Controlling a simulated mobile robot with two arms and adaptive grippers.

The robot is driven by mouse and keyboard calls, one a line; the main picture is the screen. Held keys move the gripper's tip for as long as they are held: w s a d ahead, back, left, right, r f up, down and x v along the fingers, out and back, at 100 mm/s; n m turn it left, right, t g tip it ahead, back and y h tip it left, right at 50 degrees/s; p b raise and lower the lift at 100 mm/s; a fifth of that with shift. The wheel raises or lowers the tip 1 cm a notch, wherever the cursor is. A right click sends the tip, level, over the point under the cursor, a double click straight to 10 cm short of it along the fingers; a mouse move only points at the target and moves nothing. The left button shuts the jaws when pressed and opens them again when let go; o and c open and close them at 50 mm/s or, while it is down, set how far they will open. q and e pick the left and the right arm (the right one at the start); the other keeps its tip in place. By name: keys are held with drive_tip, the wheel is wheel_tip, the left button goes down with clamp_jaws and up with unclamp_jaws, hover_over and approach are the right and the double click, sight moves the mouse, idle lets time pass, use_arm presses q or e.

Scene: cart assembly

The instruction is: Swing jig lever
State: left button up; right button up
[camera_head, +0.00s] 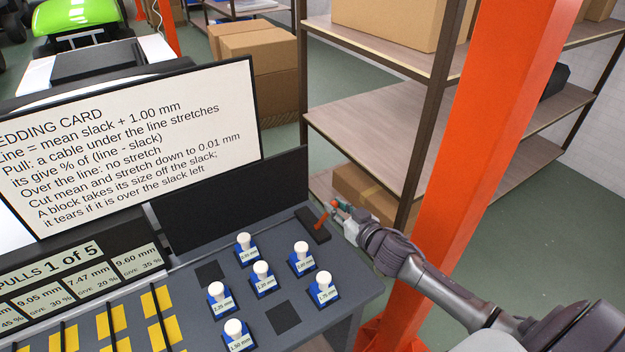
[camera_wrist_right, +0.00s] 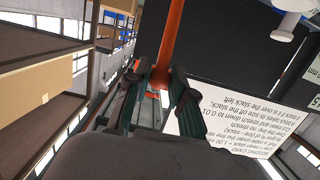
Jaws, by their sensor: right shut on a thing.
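The jig lever (camera_head: 322,219) is a thin orange bar rising from a dark base block (camera_head: 309,228) at the back right corner of the grey bench. It leans to the right, toward my right gripper (camera_head: 341,210). In the right wrist view, the orange lever (camera_wrist_right: 172,42) runs down between the two dark fingers of my right gripper (camera_wrist_right: 160,88). The fingers are shut on its end, and the grip partly hides that end. My left gripper is not in view.
Several blue blocks with white knobs (camera_head: 262,273) stand on the bench left of the lever. A bedding card (camera_head: 130,140) stands behind them. An orange post (camera_head: 480,150) rises close behind my right arm, with wooden shelves (camera_head: 375,125) beyond.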

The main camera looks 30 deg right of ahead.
drive_tip(key=shift+w+r, duration=0.55)
drive_tip(key=shift+w, duration=0.35)
drive_tip(key=shift+w+a+r+p, duration=0.1)
drive_tip(key=shift+w+r+p, duration=0.15)
drive_tip(key=shift+w, duration=0.55)
drive_tip(key=shift+w+a+r+p, duration=0.1)
drive_tip(key=shift+w+r+p, duration=0.1)
drive_tip(key=shift+w, duration=0.7)
drive_tip(key=shift+w+a+f+b, duration=0.15)
drive_tip(key=shift+w+b, duration=0.35)
drive_tip(key=shift+w, duration=2)
